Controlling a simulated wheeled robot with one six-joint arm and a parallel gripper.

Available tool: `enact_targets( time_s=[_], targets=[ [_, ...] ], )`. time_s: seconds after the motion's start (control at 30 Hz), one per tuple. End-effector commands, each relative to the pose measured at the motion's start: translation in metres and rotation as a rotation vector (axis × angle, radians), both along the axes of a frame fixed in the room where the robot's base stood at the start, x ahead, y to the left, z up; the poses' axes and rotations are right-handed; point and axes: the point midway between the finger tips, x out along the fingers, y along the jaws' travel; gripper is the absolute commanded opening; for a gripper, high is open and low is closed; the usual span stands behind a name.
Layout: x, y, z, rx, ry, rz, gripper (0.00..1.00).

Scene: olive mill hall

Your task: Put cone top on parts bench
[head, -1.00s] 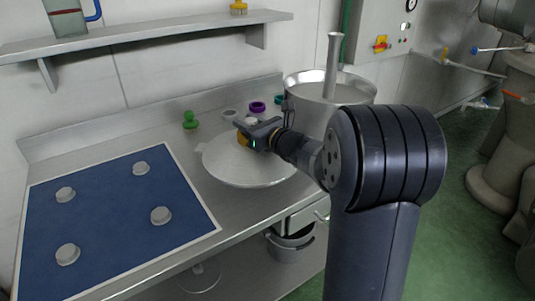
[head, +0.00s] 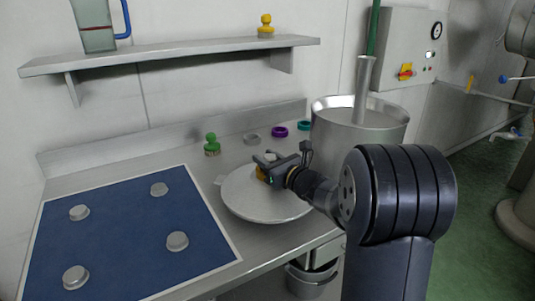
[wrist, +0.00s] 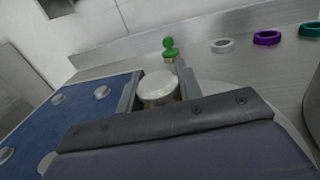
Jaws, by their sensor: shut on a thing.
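The cone top (head: 262,205) is a wide, shallow grey metal cone with a brass-coloured knob that has a pale cap (wrist: 158,84). My gripper (head: 268,172) is shut on this knob, with one finger on each side in the wrist view. The cone top is over the front right part of the grey metal parts bench (head: 130,168), right of the blue mat. I cannot tell whether its rim touches the bench top. My gripper hides part of its upper face.
The blue mat (head: 125,240) bears several grey round pieces. Behind the cone top are a green knobbed piece (head: 212,146), a grey ring (head: 251,139), a purple ring (head: 279,132) and a teal ring (head: 304,125). A metal drum (head: 358,132) stands at right. A shelf (head: 180,55) hangs above.

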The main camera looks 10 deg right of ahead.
Motion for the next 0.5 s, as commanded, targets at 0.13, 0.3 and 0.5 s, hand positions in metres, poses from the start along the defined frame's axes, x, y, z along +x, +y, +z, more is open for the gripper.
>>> enact_targets(
  time_s=[0.13,0.3,0.5],
  targets=[
    [0.000,0.000,-0.018,0.003,-0.003,0.001,0.00],
    [0.000,0.000,-0.027,0.001,-0.007,0.000,0.00],
    [0.000,0.000,-0.027,0.001,-0.007,0.001,0.00]
  ],
)
